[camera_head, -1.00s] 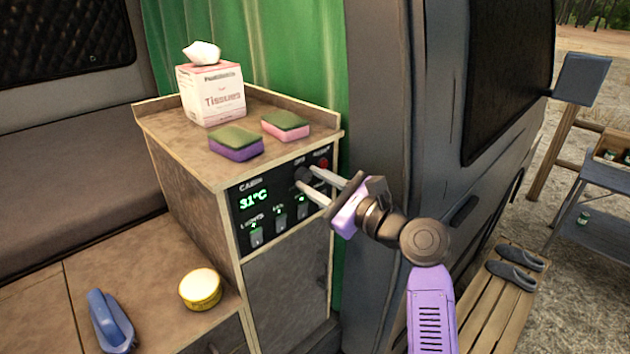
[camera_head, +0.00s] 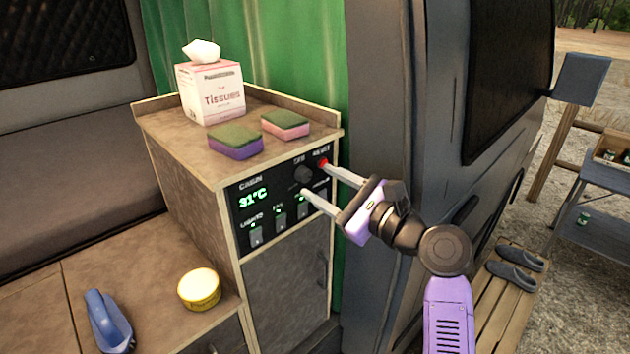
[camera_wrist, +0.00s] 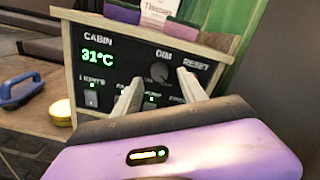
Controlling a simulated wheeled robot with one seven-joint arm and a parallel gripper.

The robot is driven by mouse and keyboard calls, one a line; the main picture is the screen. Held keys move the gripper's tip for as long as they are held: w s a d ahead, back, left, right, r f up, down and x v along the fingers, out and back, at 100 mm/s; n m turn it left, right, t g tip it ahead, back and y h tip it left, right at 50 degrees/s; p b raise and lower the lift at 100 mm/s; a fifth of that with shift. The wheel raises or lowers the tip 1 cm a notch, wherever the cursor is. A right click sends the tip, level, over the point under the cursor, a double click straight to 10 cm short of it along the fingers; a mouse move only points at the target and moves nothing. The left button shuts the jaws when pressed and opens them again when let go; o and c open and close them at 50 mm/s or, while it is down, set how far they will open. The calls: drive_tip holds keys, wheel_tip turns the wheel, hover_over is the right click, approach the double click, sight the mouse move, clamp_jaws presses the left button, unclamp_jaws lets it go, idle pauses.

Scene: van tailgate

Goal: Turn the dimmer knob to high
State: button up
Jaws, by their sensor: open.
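The dimmer knob (camera_head: 303,174) is a dark round knob under the label DIM on the black control panel (camera_head: 244,217). In the wrist view the knob (camera_wrist: 159,72) sits beyond and between my fingertips, with its pointer direction too small to tell surely. My gripper (camera_head: 326,179) is open and empty in front of the panel. Its fingers point at the panel, apart from the knob. In the wrist view my gripper (camera_wrist: 158,82) shows both pale fingers spread. The panel display (camera_wrist: 97,56) reads 31°C.
A red reset button (camera_head: 323,163) is right of the knob. Several rocker switches (camera_head: 279,221) line the panel below. Two sponges (camera_head: 236,142) (camera_head: 286,124) and a tissue box (camera_head: 211,94) stand on the cabinet top. A yellow tin (camera_head: 199,289) and a blue-handled item (camera_head: 108,322) lie lower left.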

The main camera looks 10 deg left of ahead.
drive_tip(key=shift+b+v, duration=0.4)
drive_tip(key=shift+v, duration=2.1)
drive_tip(key=shift+r, duration=0.15)
